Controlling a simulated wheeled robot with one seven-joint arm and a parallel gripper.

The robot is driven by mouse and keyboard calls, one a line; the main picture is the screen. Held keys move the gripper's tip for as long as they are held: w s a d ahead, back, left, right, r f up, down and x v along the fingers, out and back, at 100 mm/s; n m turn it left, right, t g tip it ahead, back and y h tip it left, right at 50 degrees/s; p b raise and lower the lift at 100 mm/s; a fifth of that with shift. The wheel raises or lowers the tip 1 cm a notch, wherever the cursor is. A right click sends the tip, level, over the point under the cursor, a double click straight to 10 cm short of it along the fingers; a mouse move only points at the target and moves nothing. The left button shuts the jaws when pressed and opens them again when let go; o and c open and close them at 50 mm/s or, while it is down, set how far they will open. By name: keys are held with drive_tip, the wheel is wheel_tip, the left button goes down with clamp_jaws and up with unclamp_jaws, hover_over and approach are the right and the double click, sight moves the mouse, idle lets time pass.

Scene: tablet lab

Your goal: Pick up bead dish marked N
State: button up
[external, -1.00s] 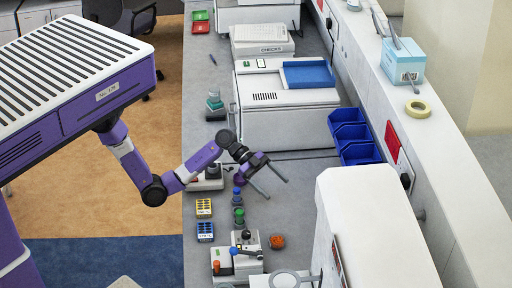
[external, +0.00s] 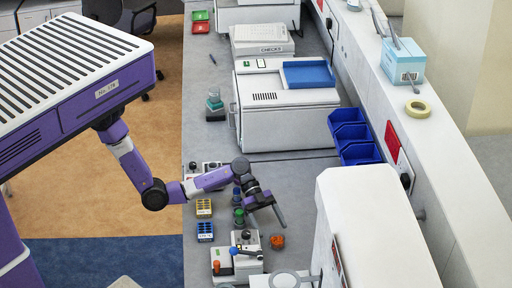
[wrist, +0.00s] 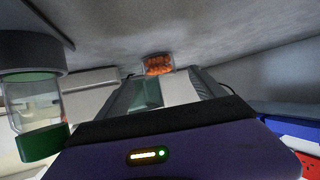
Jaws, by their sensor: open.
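A small dish of orange beads (external: 277,241) stands on the grey bench in the external view. In the wrist view the bead dish (wrist: 158,64) is clear-walled and shows ahead, beyond and between my fingertips. I cannot read a letter N on it in either view. My gripper (external: 268,208) is open and empty, a little above and behind the dish in the external view. In the wrist view my gripper (wrist: 172,82) points toward the dish, with its fingers apart. The fingers do not appear to touch the dish.
A green-capped bottle (external: 239,217) stands close left of my gripper; a clear jar with a green base (wrist: 38,120) fills the wrist view's left. Yellow (external: 204,207) and blue (external: 206,231) racks stand further left. A white device (external: 236,265) is in front.

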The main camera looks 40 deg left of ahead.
sight(275, 236)
drive_tip(key=p+x, duration=0.1)
drive_tip(key=x, duration=0.4)
drive_tip(key=shift+s+r, duration=0.1)
drive_tip(key=shift+s+d+f, duration=0.1)
drive_tip(key=shift+d+f, duration=0.25)
drive_tip(key=shift+d, duration=0.05)
drive_tip(key=c, duration=1.5)
drive_tip(key=shift+r, duration=0.1)
